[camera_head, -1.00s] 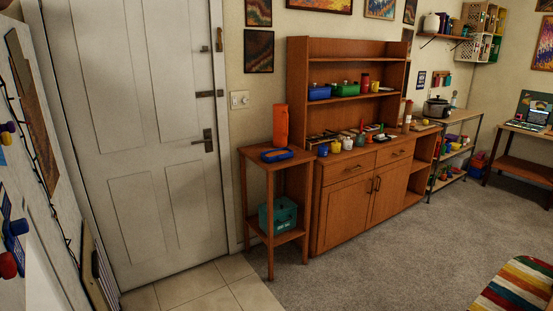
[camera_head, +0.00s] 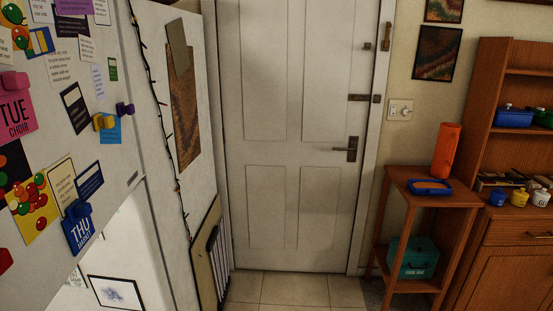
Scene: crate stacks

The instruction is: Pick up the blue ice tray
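A blue, shallow, tray-like object (camera_head: 430,187) lies on top of the small wooden side table (camera_head: 447,203) at the right; I cannot tell for sure that it is the ice tray. An orange upright cylinder (camera_head: 446,151) stands just behind it on the same table. A blue lidded container (camera_head: 514,118) sits on the wooden hutch shelf at the right edge. Neither of my grippers is in view.
A closed white door (camera_head: 298,140) fills the middle. A white panel with notes and magnets (camera_head: 70,130) stands close on the left. A teal box (camera_head: 413,258) sits on the side table's lower shelf. Tiled floor (camera_head: 290,290) before the door is clear.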

